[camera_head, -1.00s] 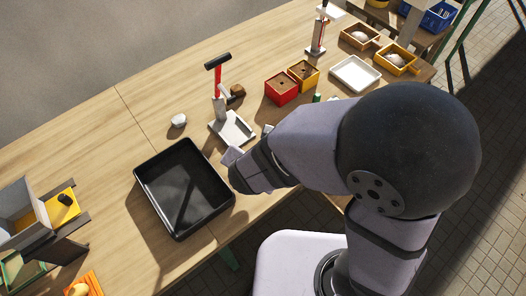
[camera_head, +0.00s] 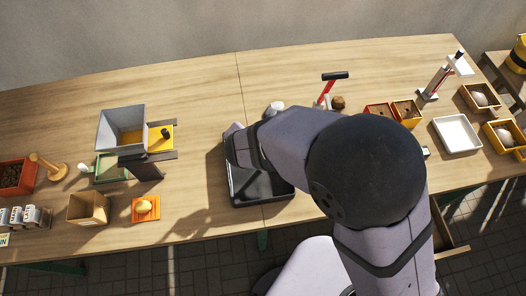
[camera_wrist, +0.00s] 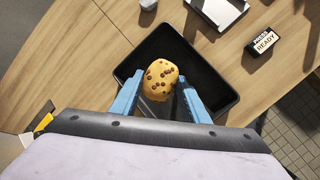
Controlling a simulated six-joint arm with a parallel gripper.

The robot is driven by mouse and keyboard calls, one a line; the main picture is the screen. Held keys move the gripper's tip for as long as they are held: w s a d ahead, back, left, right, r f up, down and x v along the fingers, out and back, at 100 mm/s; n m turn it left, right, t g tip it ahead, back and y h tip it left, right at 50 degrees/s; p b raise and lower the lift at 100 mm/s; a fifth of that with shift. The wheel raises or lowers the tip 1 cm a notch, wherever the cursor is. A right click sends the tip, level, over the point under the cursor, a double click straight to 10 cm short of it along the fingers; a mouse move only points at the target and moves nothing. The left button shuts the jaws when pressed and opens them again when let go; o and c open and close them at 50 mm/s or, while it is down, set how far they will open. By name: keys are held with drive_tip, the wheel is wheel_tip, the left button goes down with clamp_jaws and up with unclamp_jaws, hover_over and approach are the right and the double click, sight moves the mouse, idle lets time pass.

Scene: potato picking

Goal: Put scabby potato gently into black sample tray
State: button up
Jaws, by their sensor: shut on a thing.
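The scabby potato (camera_wrist: 161,79) is yellow-tan with dark brown spots. In the wrist view my gripper (camera_wrist: 158,95) is shut on it, with one blue finger on each side. The black sample tray (camera_wrist: 218,89) lies beyond the potato in that view, and the potato overlaps its inside. I cannot tell the height of the potato above the tray floor. In the head view the black tray (camera_head: 262,196) is partly hidden by my arm, and my fingers and the potato are hidden there.
An orange mat (camera_head: 137,217) with another potato (camera_head: 145,206) lies left of the tray. A grey hopper (camera_head: 108,130) stands further left. A white tray (camera_head: 457,135) is at the right. A pale round object (camera_wrist: 148,4) and a "READY" block (camera_wrist: 263,41) lie near the black tray.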

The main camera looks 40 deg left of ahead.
wheel_tip(320, 180, down, 6)
drive_tip(key=b, duration=0.5)
drive_tip(key=shift+r, duration=0.25)
drive_tip(key=o, duration=1.2)
drive_tip(key=shift+c, duration=0.2)
drive_tip(key=shift+r, duration=0.15)
drive_tip(key=v, duration=0.7)
drive_tip(key=shift+p, duration=0.3)
